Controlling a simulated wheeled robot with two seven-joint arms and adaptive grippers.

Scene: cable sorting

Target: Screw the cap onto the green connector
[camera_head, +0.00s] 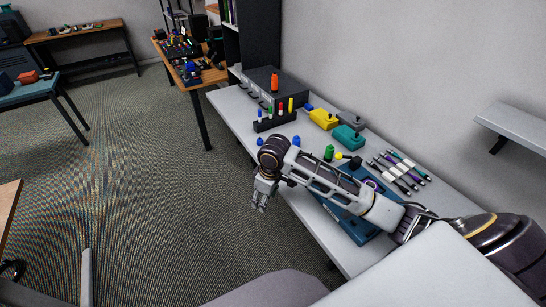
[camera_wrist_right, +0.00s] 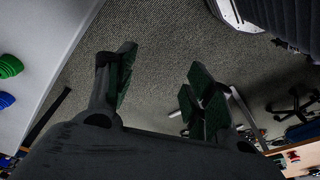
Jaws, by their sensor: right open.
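A green piece (camera_head: 329,153) stands upright on the grey table, behind my right arm; I cannot tell whether it is the connector or its cap. In the right wrist view, a green ribbed piece (camera_wrist_right: 10,66) sits at the left edge, partly cut off, above a blue ribbed piece (camera_wrist_right: 6,100). My right gripper (camera_head: 259,207) hangs past the table's front edge, over the floor, well apart from the green piece. Its fingers stand apart and empty, as the right wrist view also shows (camera_wrist_right: 158,85). My left gripper is out of view.
A blue mat or tray (camera_head: 334,212) lies under my right forearm. White-sleeved cables (camera_head: 401,171) lie at its right. A black rack (camera_head: 276,124) with coloured pieces, a yellow box (camera_head: 323,119) and a teal box (camera_head: 348,137) stand farther back. The floor by the gripper is clear.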

